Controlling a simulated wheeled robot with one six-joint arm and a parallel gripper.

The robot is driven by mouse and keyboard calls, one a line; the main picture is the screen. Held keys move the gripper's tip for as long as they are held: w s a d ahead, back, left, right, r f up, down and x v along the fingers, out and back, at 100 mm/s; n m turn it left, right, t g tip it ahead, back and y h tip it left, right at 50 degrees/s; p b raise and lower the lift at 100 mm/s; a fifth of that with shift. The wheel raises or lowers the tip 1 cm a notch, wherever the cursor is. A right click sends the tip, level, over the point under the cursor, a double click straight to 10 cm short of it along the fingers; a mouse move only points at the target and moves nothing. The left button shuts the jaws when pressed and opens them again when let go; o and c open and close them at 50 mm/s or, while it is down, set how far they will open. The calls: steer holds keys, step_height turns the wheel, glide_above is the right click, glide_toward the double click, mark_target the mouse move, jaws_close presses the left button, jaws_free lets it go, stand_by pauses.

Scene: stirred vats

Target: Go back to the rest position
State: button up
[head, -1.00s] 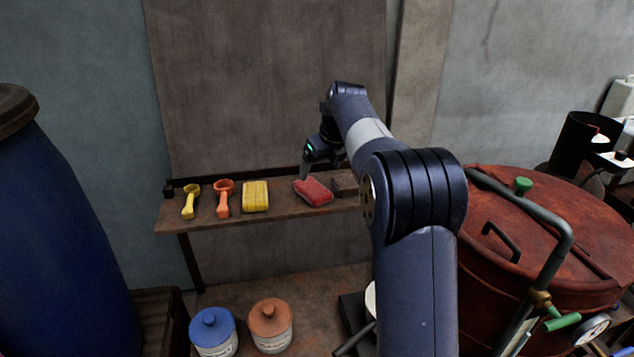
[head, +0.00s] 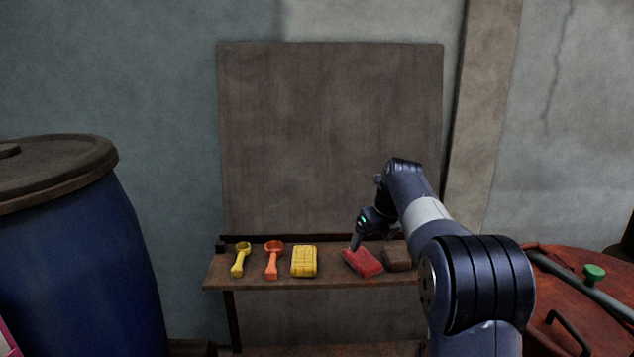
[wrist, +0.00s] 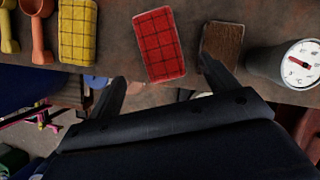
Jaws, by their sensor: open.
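My gripper (head: 355,246) is at the shelf (head: 240,275), close by the red block (head: 362,262). In the wrist view my gripper (wrist: 163,70) has its two fingers spread apart with nothing between them. The red block (wrist: 158,43), with a dark grid on it, lies on the shelf just beyond the fingertips. A brown block (wrist: 222,42) lies to its right, partly behind the right finger. It also shows in the head view (head: 397,256), partly beside my arm. Whether a fingertip touches the red block cannot be told.
A yellow block (head: 304,261), an orange scoop (head: 273,262) and a yellow scoop (head: 240,262) lie left on the shelf. A blue barrel (head: 80,260) stands at the left and a red vat (head: 590,305) at the right. A round gauge (wrist: 300,65) shows right in the wrist view.

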mark_target(363, 258)
steer(key=p+x, duration=0.1)
steer(key=x, duration=0.7)
step_height(363, 258, up, 4)
steer(key=shift+r, duration=0.1)
steer(key=shift+r+b, duration=0.3)
steer(key=shift+r, duration=0.15)
steer(key=shift+f, duration=0.15)
